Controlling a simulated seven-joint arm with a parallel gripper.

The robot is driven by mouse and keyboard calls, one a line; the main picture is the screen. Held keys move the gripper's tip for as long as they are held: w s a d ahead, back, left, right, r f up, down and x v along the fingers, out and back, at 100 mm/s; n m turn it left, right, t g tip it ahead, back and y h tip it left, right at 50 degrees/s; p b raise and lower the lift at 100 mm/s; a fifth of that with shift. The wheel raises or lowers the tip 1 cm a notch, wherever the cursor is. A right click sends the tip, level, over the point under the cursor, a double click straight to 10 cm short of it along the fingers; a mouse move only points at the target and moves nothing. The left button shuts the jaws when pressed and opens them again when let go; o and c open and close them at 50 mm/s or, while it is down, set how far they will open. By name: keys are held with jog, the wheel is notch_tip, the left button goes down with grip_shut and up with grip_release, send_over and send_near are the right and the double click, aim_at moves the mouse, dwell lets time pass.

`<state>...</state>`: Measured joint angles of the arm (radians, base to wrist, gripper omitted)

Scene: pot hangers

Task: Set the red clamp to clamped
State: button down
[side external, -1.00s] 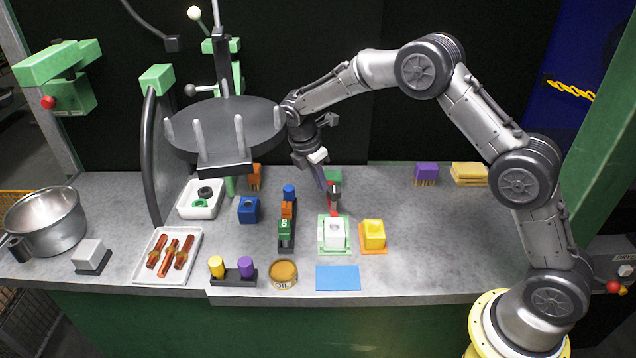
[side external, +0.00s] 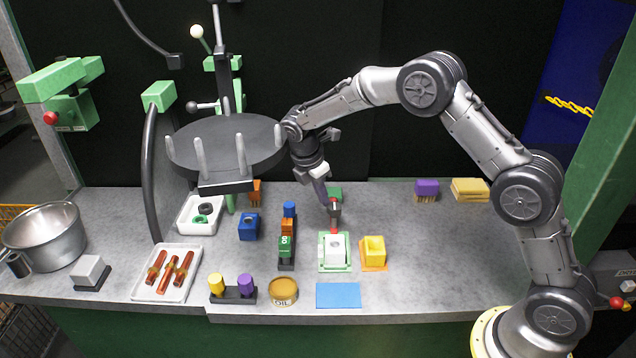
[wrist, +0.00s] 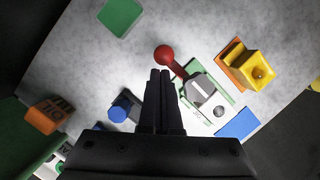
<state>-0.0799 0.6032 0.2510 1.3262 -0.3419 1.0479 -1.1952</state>
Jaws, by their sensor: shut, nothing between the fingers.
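The red clamp stands at the back of a white block on a green base. Its red lever (side external: 334,230) rises behind the block in the side view, with a dark section partway up. In the wrist view its red ball knob (wrist: 164,54) and lever reach up and left from the grey-white block (wrist: 201,90). My gripper (side external: 326,203) points down beside the upper part of the lever. In the wrist view my gripper (wrist: 160,72) is shut and empty, its tips close to the knob. I cannot tell whether they touch it.
A yellow block (side external: 373,248) on an orange base stands right of the clamp. A rack of coloured blocks (side external: 288,245) stands to the left, and a blue mat (side external: 338,295) lies in front. A dark pronged disc (side external: 228,143) hangs left of my wrist. The bench's right side is mostly clear.

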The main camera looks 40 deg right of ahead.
jog(key=v, duration=1.3)
jog(key=shift+r, duration=0.2)
jog(key=shift+a, duration=0.1)
jog(key=s+d+r+m+t, duration=0.1)
jog(key=s+r, duration=0.2)
jog(key=r, duration=0.3)
jog(key=s+d+r+t, duration=0.1)
jog(key=s+d+r, duration=0.15)
jog(key=r, duration=0.25)
jog(key=s+r+m+t+y, duration=0.1)
jog(key=s+r+m+t, duration=0.3)
jog(key=s, duration=0.9)
jog(key=s+a+f+m+y, duration=0.1)
jog(key=s+f+m, duration=0.4)
jog(key=s, duration=0.3)
jog(key=s+a+f+m+y, duration=0.1)
jog(key=s+f+m, duration=0.4)
jog(key=s, duration=0.3)
jog(key=shift+s+f+m, duration=0.15)
jog(key=shift+f+m, duration=0.1)
jog(key=shift+m, duration=0.65)
